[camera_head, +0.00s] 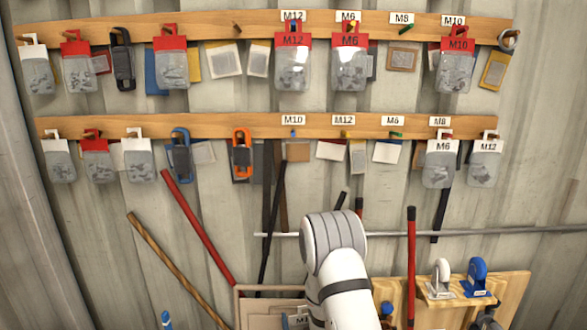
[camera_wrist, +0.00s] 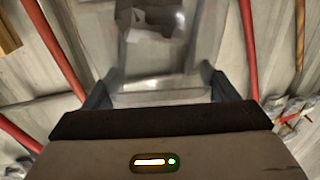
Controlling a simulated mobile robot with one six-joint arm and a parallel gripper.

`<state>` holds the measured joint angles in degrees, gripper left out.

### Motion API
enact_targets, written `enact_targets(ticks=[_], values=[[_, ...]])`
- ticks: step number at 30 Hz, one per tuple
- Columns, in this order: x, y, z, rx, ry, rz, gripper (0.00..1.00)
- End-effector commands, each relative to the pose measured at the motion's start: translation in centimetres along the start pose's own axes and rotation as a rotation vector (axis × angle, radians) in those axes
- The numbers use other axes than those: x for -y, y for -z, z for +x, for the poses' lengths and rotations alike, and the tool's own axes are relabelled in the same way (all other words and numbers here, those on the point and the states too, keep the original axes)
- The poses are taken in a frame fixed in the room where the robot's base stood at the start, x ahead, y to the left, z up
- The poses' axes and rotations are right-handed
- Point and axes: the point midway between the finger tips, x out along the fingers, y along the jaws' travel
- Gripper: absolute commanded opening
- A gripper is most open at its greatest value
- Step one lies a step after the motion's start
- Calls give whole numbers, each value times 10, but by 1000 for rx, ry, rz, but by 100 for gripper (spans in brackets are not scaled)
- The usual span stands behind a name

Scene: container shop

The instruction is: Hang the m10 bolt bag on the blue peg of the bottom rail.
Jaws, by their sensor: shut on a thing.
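The blue peg (camera_head: 293,133) sits on the bottom rail (camera_head: 220,125), under a white M10 label (camera_head: 293,119), with no bag on it. In the wrist view my gripper (camera_wrist: 158,90) is shut on a clear bag (camera_wrist: 160,60) with grey contents at its far end. No label on this bag is readable, so I cannot tell its size from the picture. In the head view my arm hides the gripper and the held bag.
On the bottom rail, an M6 bag (camera_head: 440,165) and an M12 bag (camera_head: 486,165) hang at right. A wooden tray (camera_head: 239,305) stands low beside my arm. Red bars (camera_head: 411,260) and a wooden board (camera_head: 515,290) with casters are nearby.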

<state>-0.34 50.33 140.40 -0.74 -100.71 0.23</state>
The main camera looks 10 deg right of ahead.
Motion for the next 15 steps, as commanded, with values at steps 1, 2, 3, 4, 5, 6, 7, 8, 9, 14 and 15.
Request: enact_targets(ticks=[1, 2, 3, 4, 5, 6, 7, 8, 9, 14, 15], values=[[-2, 1, 1, -1, -5, 0, 55], [-3, 2, 2, -2, -8, 0, 55], [-4, 5, 5, -4, -14, 0, 55], [-6, 9, 8, -7, -20, 0, 55], [-7, 13, 12, -7, -28, 0, 55], [-9, 21, 19, -12, -42, -1, 55], [-10, 29, 25, -14, -54, -1, 55], [-12, 37, 32, -17, -68, 0, 55], [-15, 51, 42, -20, -90, 0, 55], [-24, 122, 81, -29, -190, 1, 55], [-25, 143, 89, -31, -213, 2, 55]])
